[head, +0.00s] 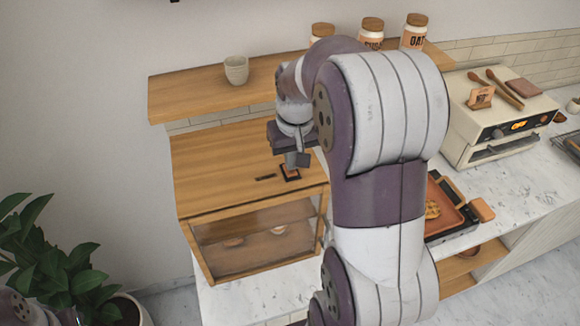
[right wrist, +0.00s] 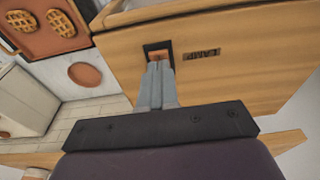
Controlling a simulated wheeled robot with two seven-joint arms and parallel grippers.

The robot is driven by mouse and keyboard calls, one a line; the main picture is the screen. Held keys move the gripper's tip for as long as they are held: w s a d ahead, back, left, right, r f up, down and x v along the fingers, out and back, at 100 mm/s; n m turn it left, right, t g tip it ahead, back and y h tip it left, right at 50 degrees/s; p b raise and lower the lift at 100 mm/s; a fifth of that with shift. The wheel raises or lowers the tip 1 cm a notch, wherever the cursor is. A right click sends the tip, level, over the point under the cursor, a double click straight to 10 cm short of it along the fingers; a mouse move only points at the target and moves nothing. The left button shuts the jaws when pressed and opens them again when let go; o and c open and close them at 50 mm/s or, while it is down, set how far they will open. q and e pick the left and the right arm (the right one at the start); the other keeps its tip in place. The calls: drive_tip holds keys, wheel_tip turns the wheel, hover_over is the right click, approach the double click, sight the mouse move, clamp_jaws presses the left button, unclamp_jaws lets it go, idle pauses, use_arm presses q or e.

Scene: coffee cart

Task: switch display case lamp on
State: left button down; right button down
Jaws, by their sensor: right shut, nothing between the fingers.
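The wooden display case (head: 225,150) with a glass front stands on the counter in the head view. On its top is a small orange switch in a dark frame (head: 290,176), beside a dark label (head: 265,177). In the right wrist view the switch (right wrist: 158,55) sits just beyond my fingertips, and the label (right wrist: 201,53) reads LAMP. My right gripper (head: 297,162) is shut and empty, its tips pointing down at the switch. The tips cover part of the switch, and I cannot tell whether they touch it. My left gripper is out of view.
A wooden shelf (head: 195,96) behind the case holds a cup (head: 236,70) and several jars. A plant (head: 50,255) stands at the lower left.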

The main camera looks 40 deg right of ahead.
drive_tip(key=shift+f+b, duration=0.65)
drive_tip(key=shift+f, duration=0.25)
idle(0.7)
drive_tip(key=shift+r, duration=0.1)
wheel_tip(320, 180, up, 7)
drive_tip(key=p, duration=0.6)
drive_tip(key=shift+a, duration=0.15)
drive_tip(key=shift+n, duration=0.7)
drive_tip(key=a+f, duration=0.1)
drive_tip(key=s+a+f, duration=0.1)
drive_tip(key=a, duration=0.1)
drive_tip(key=a+f, duration=0.1)
drive_tip(key=a, duration=0.1)
drive_tip(key=shift+s+a, duration=0.15)
drive_tip(key=shift+a, duration=0.05)
drive_tip(key=s+a+f+n, duration=0.2)
drive_tip(key=s+a+f, duration=0.2)
drive_tip(key=a, duration=0.3)
drive_tip(key=s+a+f+b, duration=0.1)
drive_tip(key=s+f+b, duration=0.2)
drive_tip(key=f+b, duration=1.2)
drive_tip(key=shift+s+f+y, duration=0.15)
drive_tip(key=shift+f+y, duration=0.15)
drive_tip(key=shift+f, duration=0.5)
